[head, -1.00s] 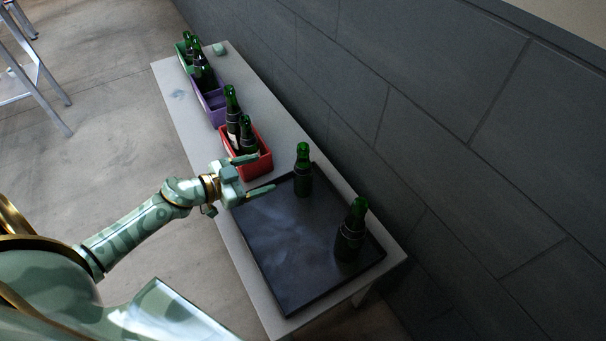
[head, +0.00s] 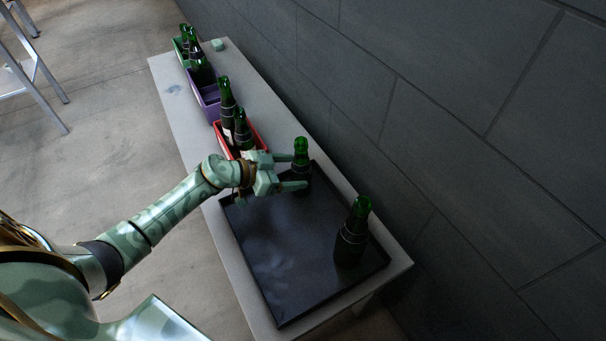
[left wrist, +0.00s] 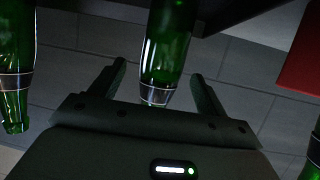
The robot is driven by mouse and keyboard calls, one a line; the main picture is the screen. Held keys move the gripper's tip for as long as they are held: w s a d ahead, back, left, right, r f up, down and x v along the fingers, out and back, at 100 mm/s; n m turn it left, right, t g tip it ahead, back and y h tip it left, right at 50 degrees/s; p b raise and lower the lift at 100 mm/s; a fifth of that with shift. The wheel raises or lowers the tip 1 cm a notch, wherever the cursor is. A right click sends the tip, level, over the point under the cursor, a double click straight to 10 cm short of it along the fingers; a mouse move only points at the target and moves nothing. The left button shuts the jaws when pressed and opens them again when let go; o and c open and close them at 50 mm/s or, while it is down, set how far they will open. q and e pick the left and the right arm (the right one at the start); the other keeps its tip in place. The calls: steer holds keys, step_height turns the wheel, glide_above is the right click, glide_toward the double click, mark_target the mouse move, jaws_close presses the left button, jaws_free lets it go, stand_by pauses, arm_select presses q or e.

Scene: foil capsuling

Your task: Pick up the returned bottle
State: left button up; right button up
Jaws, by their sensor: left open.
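Two dark green bottles stand upright on the black tray (head: 275,262). One bottle (head: 301,147) is near the tray's far end and the other bottle (head: 352,235) near its right corner. The frames do not mark which is the returned one. My left gripper (head: 298,171) is open at the far bottle, with a finger on either side of it. In the left wrist view a green bottle (left wrist: 168,50) shows between the open fingers (left wrist: 160,85), with space beside it. Whether the gripper touches it I cannot tell. My right gripper is not in view.
A red crate (head: 262,137) with bottles stands just beyond the tray, close to my gripper. A purple crate (head: 208,108) and a green crate (head: 178,45) with bottles stand farther along the pale table (head: 180,118). A dark wall runs along the right.

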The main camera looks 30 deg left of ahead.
mark_target(301, 171)
arm_select(q)
steer(key=shift+w+d+f+b, duration=0.35)
steer(key=shift+w+f+b, duration=0.05)
steer(key=shift+w+f, duration=0.2)
steer(key=shift+w+d+f+b, duration=0.35)
steer(key=shift+w+f, duration=0.15)
steer(key=shift+f, duration=0.05)
steer(key=shift+w+d, duration=0.2)
steer(key=shift+w, duration=0.05)
steer(key=shift+r, duration=0.25)
steer(key=c, duration=1.2)
